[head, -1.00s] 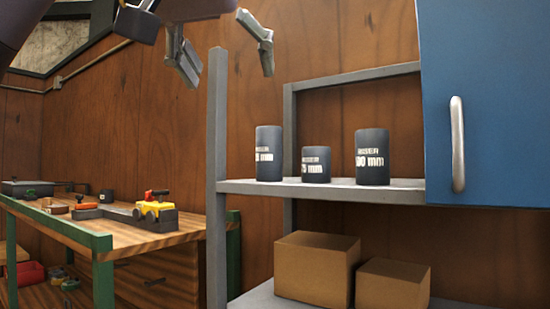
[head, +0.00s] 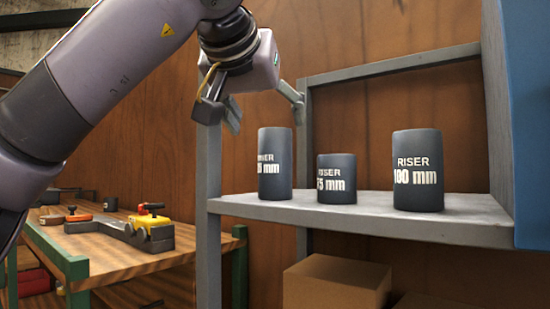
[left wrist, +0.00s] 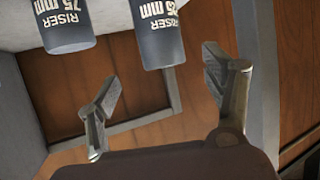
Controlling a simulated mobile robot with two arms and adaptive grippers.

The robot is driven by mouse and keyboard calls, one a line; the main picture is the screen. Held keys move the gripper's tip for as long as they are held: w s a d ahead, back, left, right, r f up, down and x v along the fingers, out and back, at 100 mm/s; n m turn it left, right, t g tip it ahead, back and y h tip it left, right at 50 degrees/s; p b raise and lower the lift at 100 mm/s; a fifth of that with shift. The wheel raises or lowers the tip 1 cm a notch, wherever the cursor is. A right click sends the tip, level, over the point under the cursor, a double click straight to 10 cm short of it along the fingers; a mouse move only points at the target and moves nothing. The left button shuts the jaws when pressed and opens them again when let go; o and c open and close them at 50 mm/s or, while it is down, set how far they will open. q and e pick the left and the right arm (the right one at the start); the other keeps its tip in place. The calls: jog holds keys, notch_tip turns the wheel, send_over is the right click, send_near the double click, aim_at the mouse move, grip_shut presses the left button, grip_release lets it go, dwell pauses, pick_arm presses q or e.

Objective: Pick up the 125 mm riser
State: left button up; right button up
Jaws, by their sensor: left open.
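The 125 mm riser (head: 275,165) is a dark grey cylinder with white lettering, upright at the left end of the grey shelf. Its first digit is hard to read. My left gripper (head: 262,113) is open and empty, above and slightly left of it in the head view. In the left wrist view, the riser (left wrist: 158,38) shows beyond the gap between the open fingers (left wrist: 162,72), apart from them. My right gripper is out of view.
The shelf (head: 380,222) has a grey post (head: 207,190) at its left front. A blue door or panel (head: 535,120) borders it on the right. Cardboard boxes (head: 335,285) sit below. A wooden workbench (head: 110,258) with a yellow and black tool stands at left.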

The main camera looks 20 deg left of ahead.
aim_at(272, 134)
pick_arm(q)
jog(key=x, duration=0.4)
jog(key=shift+r, duration=0.1)
jog(key=shift+w+p, duration=0.2)
jog(key=shift+p, duration=0.15)
jog(key=shift+w+f, duration=0.15)
jog(key=shift+f, duration=0.15)
jog(key=p+x, duration=0.1)
jog(key=x, duration=0.1)
jog(key=p+x, duration=0.1)
jog(key=x, duration=0.1)
jog(key=shift+w+a+f, duration=0.2)
jog(key=shift+w+f, duration=0.05)
jog(key=shift+f, duration=0.15)
jog(key=shift+s+d+r, duration=0.1)
jog(key=shift+s, duration=0.25)
jog(key=shift+c, duration=0.9)
jog(key=shift+w, duration=0.2)
jog(key=c, duration=1.5)
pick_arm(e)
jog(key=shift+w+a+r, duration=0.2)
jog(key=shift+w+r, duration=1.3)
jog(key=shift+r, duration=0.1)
